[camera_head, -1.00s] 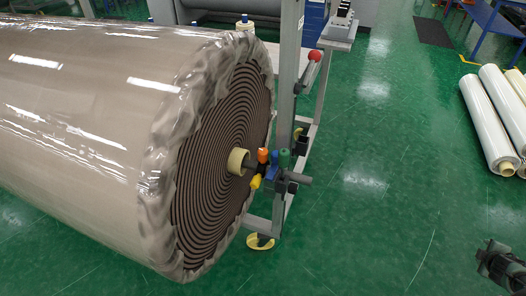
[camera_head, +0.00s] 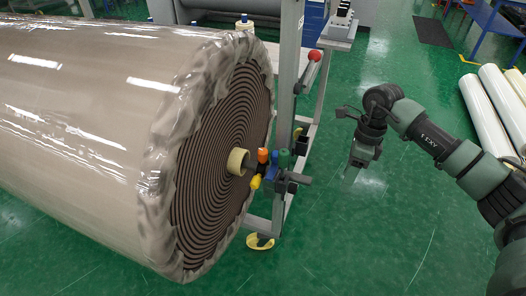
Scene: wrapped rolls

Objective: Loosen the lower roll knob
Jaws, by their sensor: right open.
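A large wrapped roll (camera_head: 90,110) fills the left side, its spiral brown end facing right. Its pale core (camera_head: 238,161) sits on a shaft held by the upright grey stand. My left gripper is not in view.
White rolls (camera_head: 490,110) lie on the floor at right. Green floor between stand and rolls is clear apart from my right arm.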

